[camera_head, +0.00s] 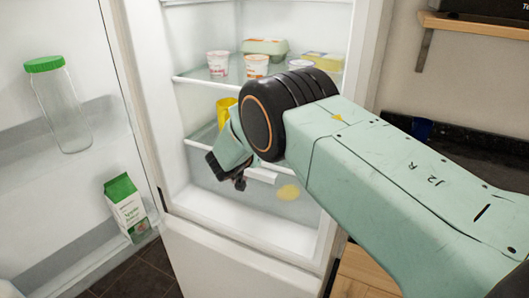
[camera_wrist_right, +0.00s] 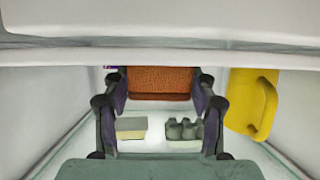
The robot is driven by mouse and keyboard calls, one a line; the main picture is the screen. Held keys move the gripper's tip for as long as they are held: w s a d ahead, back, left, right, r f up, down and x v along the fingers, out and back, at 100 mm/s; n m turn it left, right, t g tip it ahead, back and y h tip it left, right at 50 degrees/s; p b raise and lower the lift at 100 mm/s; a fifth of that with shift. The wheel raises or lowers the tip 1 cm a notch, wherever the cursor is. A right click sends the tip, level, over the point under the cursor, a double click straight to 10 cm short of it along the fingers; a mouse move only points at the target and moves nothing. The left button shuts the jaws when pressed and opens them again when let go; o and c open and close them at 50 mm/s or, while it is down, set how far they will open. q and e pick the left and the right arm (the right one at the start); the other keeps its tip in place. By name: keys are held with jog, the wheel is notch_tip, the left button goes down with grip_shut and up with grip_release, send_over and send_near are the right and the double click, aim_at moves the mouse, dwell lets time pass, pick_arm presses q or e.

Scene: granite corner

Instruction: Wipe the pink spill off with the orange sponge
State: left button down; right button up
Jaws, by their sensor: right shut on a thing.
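The orange sponge (camera_wrist_right: 160,78) shows in the right wrist view, held between the two fingers of my right gripper (camera_wrist_right: 158,88). In the head view my right gripper (camera_head: 232,172) is inside the open fridge, in front of the lower glass shelf, and the sponge is hidden there. I cannot make out the pink spill in either view. A small purple-pink patch (camera_wrist_right: 109,67) shows left of the fingers in the wrist view, too small to identify. My left gripper is not in view.
A yellow container with a handle (camera_wrist_right: 252,103) stands close right of the gripper in the wrist view. Cups (camera_head: 257,66) and cartons stand on the upper shelf (camera_head: 195,82). The open door (camera_head: 95,120) at left holds a green-lidded jar (camera_head: 60,105) and a juice carton (camera_head: 126,205).

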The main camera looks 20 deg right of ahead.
jog(key=shift+s+d+p, duration=0.9)
jog(key=shift+s+p, duration=0.15)
jog(key=shift+p, duration=0.1)
jog(key=shift+s+d+f+p, duration=0.1)
jog(key=shift+s+d+p, duration=0.6)
jog(key=shift+s+d, duration=0.25)
jog(key=shift+s+d+f, duration=0.1)
jog(key=shift+s+d, duration=0.2)
jog(key=shift+s, duration=0.2)
jog(key=shift+s+d+p, duration=0.45)
jog(key=shift+s+p, duration=0.15)
jog(key=shift+p, duration=0.15)
jog(key=shift+s+d+p, duration=0.3)
jog(key=shift+s+d, duration=0.3)
jog(key=shift+s, duration=0.05)
jog(key=shift+s+d+p, duration=0.6)
jog(key=shift+s+d, duration=0.05)
jog(key=shift+s, duration=0.15)
jog(key=shift+s+d, duration=0.3)
jog(key=shift+w+a+r, duration=0.1)
jog(key=shift+w+r, duration=0.05)
jog(key=shift+r, duration=0.05)
